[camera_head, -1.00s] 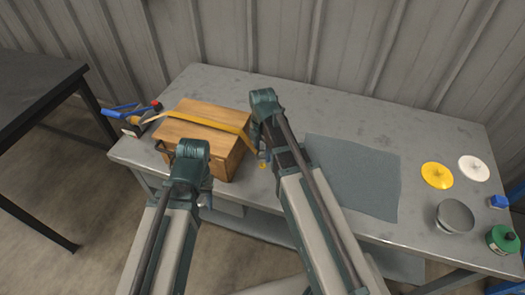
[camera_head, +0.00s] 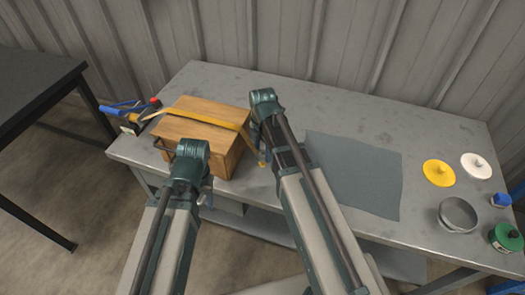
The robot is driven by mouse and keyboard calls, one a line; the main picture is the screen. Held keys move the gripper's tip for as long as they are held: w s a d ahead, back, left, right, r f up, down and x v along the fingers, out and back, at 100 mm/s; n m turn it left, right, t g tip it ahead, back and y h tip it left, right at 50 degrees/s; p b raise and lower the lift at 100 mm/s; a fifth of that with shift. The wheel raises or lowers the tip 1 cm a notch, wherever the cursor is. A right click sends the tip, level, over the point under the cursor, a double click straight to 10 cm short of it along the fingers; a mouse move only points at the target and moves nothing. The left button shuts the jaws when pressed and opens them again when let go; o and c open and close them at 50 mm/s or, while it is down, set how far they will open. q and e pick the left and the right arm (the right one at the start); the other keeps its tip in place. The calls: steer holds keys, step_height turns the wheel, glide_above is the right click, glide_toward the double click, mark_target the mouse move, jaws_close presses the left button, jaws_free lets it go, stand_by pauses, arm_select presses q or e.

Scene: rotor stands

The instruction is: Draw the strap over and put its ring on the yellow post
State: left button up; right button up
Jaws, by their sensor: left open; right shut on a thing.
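A yellow strap (camera_head: 205,117) runs across the top of a wooden box (camera_head: 212,150) and bends down at its right edge. Its right end goes down beside my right gripper (camera_head: 262,155), which is shut on that end. The ring cannot be made out. A small yellow spot (camera_head: 262,164) shows low beside the box's right side; I cannot tell whether it is the post or part of the strap. My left gripper (camera_head: 207,192) is open and empty in front of the box, near the table's front edge, its fingers mostly hidden by my arm.
A blue-handled tool (camera_head: 128,112) lies left of the box. A grey mat (camera_head: 355,175) covers mid-table. At the right are a yellow disc (camera_head: 438,173), a white disc (camera_head: 476,166), a grey bowl (camera_head: 457,215) and a green container (camera_head: 505,238). The back of the table is clear.

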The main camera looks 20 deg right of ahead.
steer(key=shift+f, duration=0.2)
steer(key=shift+f+b, duration=0.35)
steer(key=shift+b, duration=0.25)
steer(key=shift+f, duration=0.25)
stand_by(0.4)
steer(key=shift+f+b, duration=0.7)
steer(key=shift+b, duration=0.25)
steer(key=shift+f, duration=0.15)
steer(key=o, duration=1.4)
steer(key=shift+o, duration=0.2)
